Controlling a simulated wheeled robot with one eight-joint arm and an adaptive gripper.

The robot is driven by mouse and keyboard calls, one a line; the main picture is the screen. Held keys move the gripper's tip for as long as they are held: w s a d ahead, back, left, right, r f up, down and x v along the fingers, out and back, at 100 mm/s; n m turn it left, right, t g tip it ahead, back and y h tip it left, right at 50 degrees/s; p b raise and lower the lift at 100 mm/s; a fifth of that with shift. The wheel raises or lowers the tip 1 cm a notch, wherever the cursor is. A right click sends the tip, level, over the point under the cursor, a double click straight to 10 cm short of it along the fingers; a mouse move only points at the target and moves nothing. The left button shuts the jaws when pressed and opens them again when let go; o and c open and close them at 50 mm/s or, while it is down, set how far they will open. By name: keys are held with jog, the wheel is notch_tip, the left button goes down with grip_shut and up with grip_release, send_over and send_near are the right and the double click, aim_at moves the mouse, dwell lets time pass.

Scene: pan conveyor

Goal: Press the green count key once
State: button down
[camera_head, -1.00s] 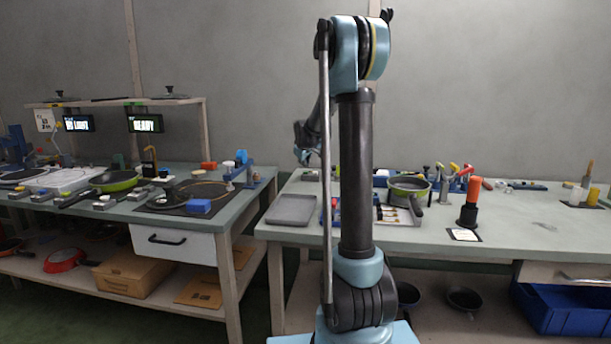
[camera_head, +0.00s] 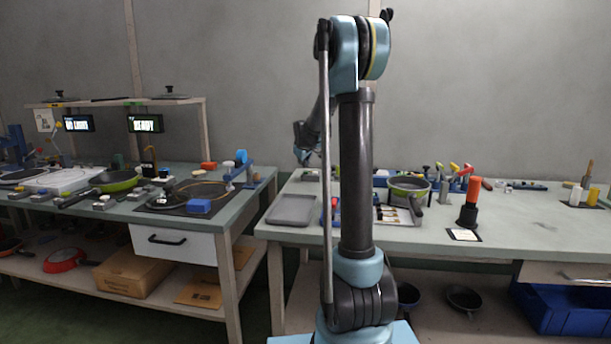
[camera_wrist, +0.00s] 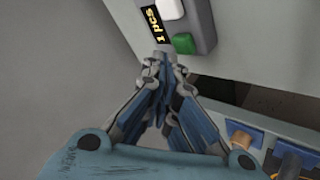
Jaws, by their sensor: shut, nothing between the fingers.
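The green count key (camera_wrist: 184,43) shows in the wrist view, on a grey key box (camera_wrist: 200,22) beside a black label with yellow lettering (camera_wrist: 154,27). A white key (camera_wrist: 170,8) sits just above the green one. My gripper (camera_wrist: 163,62) is shut and empty, its fingertips close below and left of the green key in the picture. I cannot tell whether they touch the box.
In the wrist view, blue parts (camera_wrist: 245,135) lie at the lower right. In the head view, a grey tray (camera_head: 291,209), a green pan (camera_head: 408,186) and an orange-topped post (camera_head: 473,188) stand on the right table. A green pan (camera_head: 116,181) is on the left table.

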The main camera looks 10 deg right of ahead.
jog(key=shift+d+f, duration=0.1)
jog(key=shift+f, duration=0.7)
dwell(1.1)
dwell(0.4)
jog(key=shift+r, duration=0.85)
jog(key=shift+r, duration=0.1)
jog(key=shift+r, duration=2.4)
